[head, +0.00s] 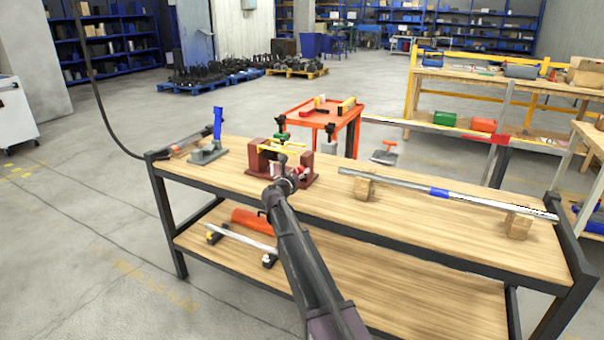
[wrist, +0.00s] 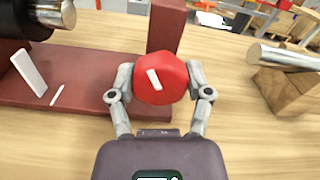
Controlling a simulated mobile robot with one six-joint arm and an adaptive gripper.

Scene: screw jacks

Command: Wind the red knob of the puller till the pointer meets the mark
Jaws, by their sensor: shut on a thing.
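The puller has a dark red frame (head: 262,163) and stands on the wooden bench in the head view. Its base (wrist: 85,92) fills the left of the wrist view. The red knob (wrist: 168,88) is in the middle of the wrist view, with a slanted white stripe on its face. My gripper (wrist: 161,80) is shut on the knob, one finger on each side. A white tilted plate (wrist: 30,72), seemingly the pointer, stands over the base. A short white line (wrist: 57,95), seemingly the mark, lies to its right, with a gap between. My arm partly hides the puller in the head view.
A steel bar (head: 400,187) rests on wooden blocks (head: 364,187) to the right. A blue-handled tool (head: 217,123) stands at the bench's left end. An orange cart (head: 330,118) stands behind. Bare bench top lies in front of the bar.

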